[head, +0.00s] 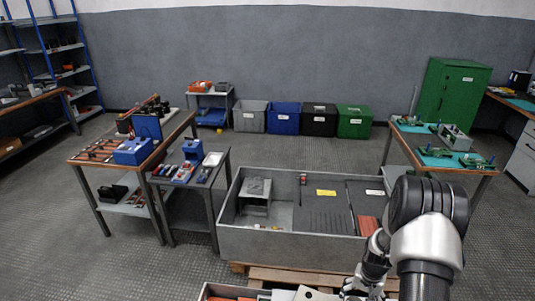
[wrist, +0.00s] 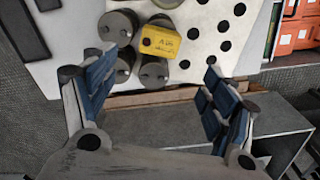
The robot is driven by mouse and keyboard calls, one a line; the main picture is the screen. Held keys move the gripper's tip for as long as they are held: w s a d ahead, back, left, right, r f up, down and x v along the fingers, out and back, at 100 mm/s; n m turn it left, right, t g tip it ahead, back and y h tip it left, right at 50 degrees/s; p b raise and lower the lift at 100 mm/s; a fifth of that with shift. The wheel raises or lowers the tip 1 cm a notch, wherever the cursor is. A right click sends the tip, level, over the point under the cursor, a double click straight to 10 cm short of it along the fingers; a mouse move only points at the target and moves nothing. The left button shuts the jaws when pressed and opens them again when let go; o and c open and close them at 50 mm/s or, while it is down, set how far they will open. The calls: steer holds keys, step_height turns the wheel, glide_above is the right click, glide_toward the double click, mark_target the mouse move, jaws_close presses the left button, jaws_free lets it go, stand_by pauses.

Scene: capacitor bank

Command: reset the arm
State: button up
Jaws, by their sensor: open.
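My gripper (wrist: 160,78) is open and empty in the wrist view, with its two blue-padded fingers wide apart. Several grey cylinders (wrist: 118,26) and a yellow labelled block (wrist: 161,41) lie beyond the fingertips, on or beside a white perforated panel (wrist: 210,40). In the head view my arm comes in at the lower right and bends down. My gripper (head: 362,288) is partly visible there at the bottom edge, near white parts (head: 300,294) that the frame cuts off.
A large grey crate (head: 290,243) stands on a wooden pallet (head: 310,278) just beyond my arm. Tool tables (head: 105,150) are at the left, and a table with green boards (head: 440,150) is at the right. Coloured bins (head: 284,117) line the back wall. Open floor lies between.

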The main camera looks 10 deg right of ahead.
steer(key=a+r+n+t, duration=0.1)
steer(key=a+r, duration=0.3)
steer(key=r, duration=0.5)
steer(key=s+a+r+n, duration=0.1)
steer(key=a+r, duration=0.2)
steer(key=r, duration=0.6)
steer(key=a+r+n+t, duration=0.1)
steer(key=a+r, duration=0.3)
steer(key=r, duration=0.5)
steer(key=s+a+r+n+t, duration=0.1)
steer(key=s+a+r, duration=0.4)
steer(key=s, duration=0.5)
steer(key=s+a+r+n+t, duration=0.1)
steer(key=s+a+r+n, duration=0.2)
steer(key=s, duration=0.7)
step_height(320, 180, up, 5)
steer(key=a, duration=0.2)
steer(key=shift+s+a+f+t, duration=0.2)
steer(key=shift+a+t, duration=0.1)
steer(key=shift+a, duration=0.1)
